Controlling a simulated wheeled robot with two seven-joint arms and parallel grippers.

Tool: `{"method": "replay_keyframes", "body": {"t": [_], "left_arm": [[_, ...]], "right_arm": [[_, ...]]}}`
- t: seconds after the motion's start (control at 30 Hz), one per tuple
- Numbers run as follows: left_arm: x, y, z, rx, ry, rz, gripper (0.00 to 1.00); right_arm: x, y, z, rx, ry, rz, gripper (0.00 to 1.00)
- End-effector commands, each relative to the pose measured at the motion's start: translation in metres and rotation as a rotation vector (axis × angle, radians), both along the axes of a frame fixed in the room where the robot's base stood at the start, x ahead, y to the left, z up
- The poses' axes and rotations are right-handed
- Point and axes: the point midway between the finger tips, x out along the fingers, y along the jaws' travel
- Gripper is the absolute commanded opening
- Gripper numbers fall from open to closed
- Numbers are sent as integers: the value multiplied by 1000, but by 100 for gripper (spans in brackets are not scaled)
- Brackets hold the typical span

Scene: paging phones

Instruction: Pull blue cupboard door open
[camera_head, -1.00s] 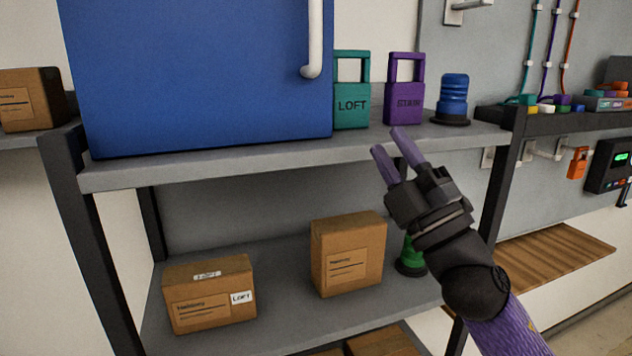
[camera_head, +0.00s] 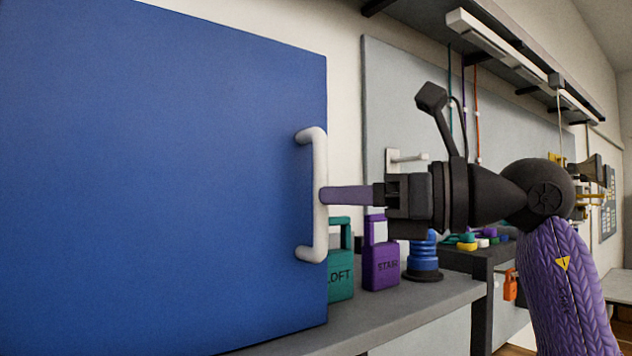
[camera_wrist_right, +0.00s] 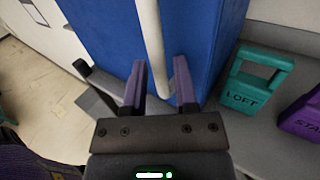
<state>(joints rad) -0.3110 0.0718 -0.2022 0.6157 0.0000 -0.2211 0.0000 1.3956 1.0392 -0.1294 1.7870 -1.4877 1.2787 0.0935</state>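The blue cupboard door (camera_head: 160,190) fills the left of the head view, and I see no gap at its edge. Its white upright bar handle (camera_head: 319,180) is near the door's right edge. My right gripper (camera_head: 326,195) reaches in from the right with its purple fingers at the handle's middle. In the right wrist view the two fingers (camera_wrist_right: 159,75) are apart, and the handle (camera_wrist_right: 151,35) runs down between them. I cannot tell whether either finger touches it. The blue door (camera_wrist_right: 105,40) lies behind the handle. My left gripper is not in view.
A teal LOFT tag (camera_head: 341,275), a purple STAIR tag (camera_head: 381,268) and a blue ribbed object (camera_head: 423,258) stand on the grey shelf (camera_head: 400,312) right of the cupboard, below my right gripper. A grey wall panel with cables is behind.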

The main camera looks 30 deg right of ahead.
Motion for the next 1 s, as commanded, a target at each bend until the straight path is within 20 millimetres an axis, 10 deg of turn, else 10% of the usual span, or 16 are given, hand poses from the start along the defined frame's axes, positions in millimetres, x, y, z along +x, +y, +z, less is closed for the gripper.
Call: {"method": "replay_keyframes", "body": {"t": [0.43, 0.6, 1.0], "left_arm": [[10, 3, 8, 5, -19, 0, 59], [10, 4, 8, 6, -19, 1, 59], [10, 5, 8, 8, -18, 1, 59]], "right_arm": [[20, 16, 0, 1, 1, 1, 36], [20, 16, 0, 1, 1, 2, 0], [20, 16, 0, 1, -2, 2, 0]]}}
